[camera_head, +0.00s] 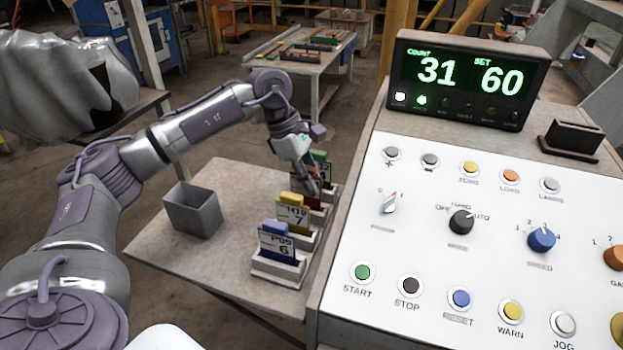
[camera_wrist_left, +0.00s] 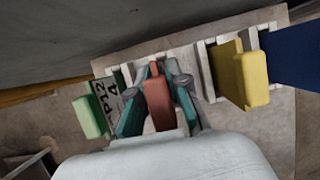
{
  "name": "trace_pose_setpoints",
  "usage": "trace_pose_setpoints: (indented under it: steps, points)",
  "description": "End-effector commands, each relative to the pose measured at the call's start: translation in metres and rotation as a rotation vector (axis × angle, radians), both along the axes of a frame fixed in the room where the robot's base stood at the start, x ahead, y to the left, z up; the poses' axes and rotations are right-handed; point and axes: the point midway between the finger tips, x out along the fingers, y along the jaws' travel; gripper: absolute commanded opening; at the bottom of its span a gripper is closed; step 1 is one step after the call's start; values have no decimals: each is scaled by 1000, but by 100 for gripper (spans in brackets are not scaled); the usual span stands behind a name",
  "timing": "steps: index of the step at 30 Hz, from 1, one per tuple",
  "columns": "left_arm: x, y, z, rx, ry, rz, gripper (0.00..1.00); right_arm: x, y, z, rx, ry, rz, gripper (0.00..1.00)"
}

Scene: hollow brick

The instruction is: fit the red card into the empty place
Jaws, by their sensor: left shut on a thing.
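My left gripper (camera_head: 309,182) is shut on the red card (camera_head: 316,201), over the row of holders between the yellow and green cards. In the left wrist view the red card (camera_wrist_left: 158,102) stands between the two teal finger pads. A pale holder lies beneath it; I cannot tell whether its lower edge is inside the slot. The yellow card (camera_head: 293,212), marked 7, and the blue card (camera_head: 277,243), marked 6, stand in nearer holders. The green card (camera_head: 321,168) stands behind the gripper, partly hidden; its 4 shows in the left wrist view. My right gripper is out of view.
A grey open bin (camera_head: 193,210) stands on the small table (camera_head: 237,178), left of the holders. The large control panel (camera_head: 440,240) rises close on the right, with a counter display (camera_head: 462,80) reading 31 and 60. The table between bin and holders is clear.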

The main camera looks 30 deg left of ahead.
Motion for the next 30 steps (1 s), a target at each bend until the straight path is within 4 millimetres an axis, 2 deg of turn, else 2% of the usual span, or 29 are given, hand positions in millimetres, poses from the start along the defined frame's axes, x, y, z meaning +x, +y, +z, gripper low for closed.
trace_pose_setpoints:
  steps: [17,18,22,30]
  points:
    - [0,0,-11,0,0,0,0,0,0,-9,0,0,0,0]
    - [0,0,-10,0,0,0,22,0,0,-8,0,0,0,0]
    - [0,0,-10,0,0,0,44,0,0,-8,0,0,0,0]
    - [0,0,-10,0,0,0,45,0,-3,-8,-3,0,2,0]
